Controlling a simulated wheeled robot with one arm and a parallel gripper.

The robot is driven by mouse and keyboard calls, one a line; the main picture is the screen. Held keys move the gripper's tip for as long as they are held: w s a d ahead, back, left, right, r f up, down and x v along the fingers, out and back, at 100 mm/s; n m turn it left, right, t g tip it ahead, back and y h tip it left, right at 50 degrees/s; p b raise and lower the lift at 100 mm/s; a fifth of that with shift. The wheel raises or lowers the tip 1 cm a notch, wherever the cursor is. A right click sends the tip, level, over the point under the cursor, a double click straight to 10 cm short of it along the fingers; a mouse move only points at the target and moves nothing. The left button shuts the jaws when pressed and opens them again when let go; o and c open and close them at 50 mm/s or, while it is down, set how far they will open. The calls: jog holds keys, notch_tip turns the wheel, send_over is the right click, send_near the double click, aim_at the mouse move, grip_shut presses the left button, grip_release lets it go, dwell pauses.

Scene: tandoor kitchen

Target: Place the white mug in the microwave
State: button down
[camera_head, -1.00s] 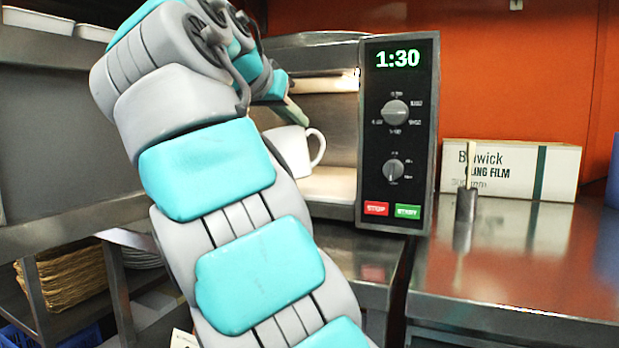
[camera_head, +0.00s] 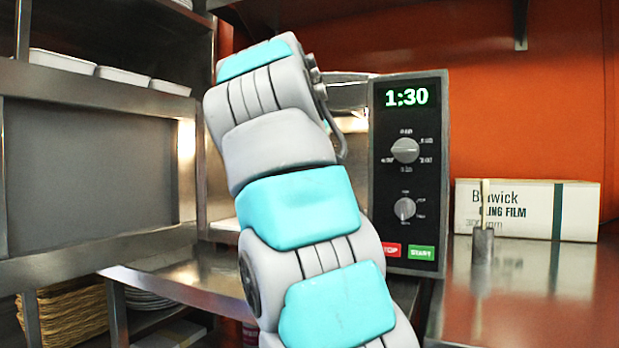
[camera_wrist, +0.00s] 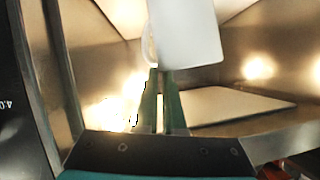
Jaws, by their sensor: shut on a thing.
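The white mug (camera_wrist: 187,35) fills the top middle of the wrist view, its handle (camera_wrist: 149,46) on the left. The green fingers of my gripper (camera_wrist: 158,72) are close together and shut on the mug at the handle side. Lit metal walls of the microwave (camera_wrist: 85,40) surround mug and fingers. I cannot tell whether the mug touches the floor inside. In the head view the microwave (camera_head: 408,255) stands behind my arm, its panel reading 1:30. My arm hides the mug, my gripper and most of the opening there.
A cling film box (camera_head: 500,210) and a small metal holder (camera_head: 482,246) stand on the steel counter (camera_head: 540,300) right of the microwave. A steel shelf (camera_head: 100,95) with white trays (camera_head: 62,61) is at the left. A pale flat panel (camera_wrist: 225,105) shows inside the microwave.

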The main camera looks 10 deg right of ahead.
jog(key=w+f, duration=0.4)
jog(key=w, duration=0.5)
jog(key=shift+w+f+p, duration=0.25)
jog(key=shift+w+p, duration=0.15)
jog(key=c, duration=1)
grip_release()
jog(key=v, duration=1.2)
